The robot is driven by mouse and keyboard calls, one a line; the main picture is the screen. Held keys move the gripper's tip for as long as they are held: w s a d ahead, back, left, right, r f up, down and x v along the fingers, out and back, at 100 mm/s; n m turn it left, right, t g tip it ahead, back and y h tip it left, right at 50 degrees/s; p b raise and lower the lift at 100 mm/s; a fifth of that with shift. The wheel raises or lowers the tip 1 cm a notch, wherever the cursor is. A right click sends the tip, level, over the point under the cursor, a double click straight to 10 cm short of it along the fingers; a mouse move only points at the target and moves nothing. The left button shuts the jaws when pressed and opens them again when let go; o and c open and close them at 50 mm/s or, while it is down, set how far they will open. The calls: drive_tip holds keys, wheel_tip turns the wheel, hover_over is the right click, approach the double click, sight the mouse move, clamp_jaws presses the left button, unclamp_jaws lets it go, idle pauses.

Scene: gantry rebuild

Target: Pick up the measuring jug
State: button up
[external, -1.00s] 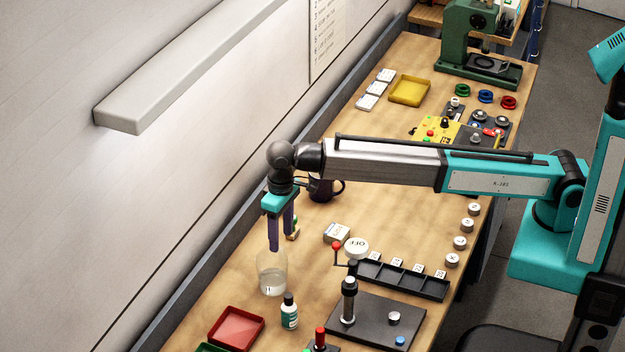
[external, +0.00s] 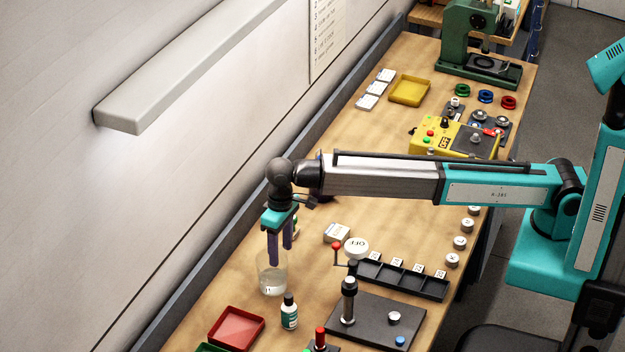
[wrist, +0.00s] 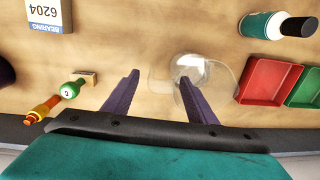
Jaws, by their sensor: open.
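The measuring jug (external: 272,283) is clear, with a little pale content at the bottom, and stands on the bench near the wall. My gripper (external: 281,256) points down at the jug's rim, its purple fingers apart and nothing held between them. In the wrist view my gripper (wrist: 159,80) has its right finger overlapping the clear jug (wrist: 215,72); the left finger is clear of it. I cannot tell whether that finger is inside the jug or in front of it.
A green-and-orange item (wrist: 60,100) lies left of the fingers in the wrist view.

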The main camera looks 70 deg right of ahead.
drive_tip(key=shift+f, duration=0.15)
idle(0.4)
clamp_jaws()
drive_tip(key=shift+r, duration=0.25)
idle(0.4)
drive_tip(key=shift+r+b, duration=1.5)
drive_tip(key=shift+r, duration=3.15)
drive_tip(key=shift+r, duration=0.1)
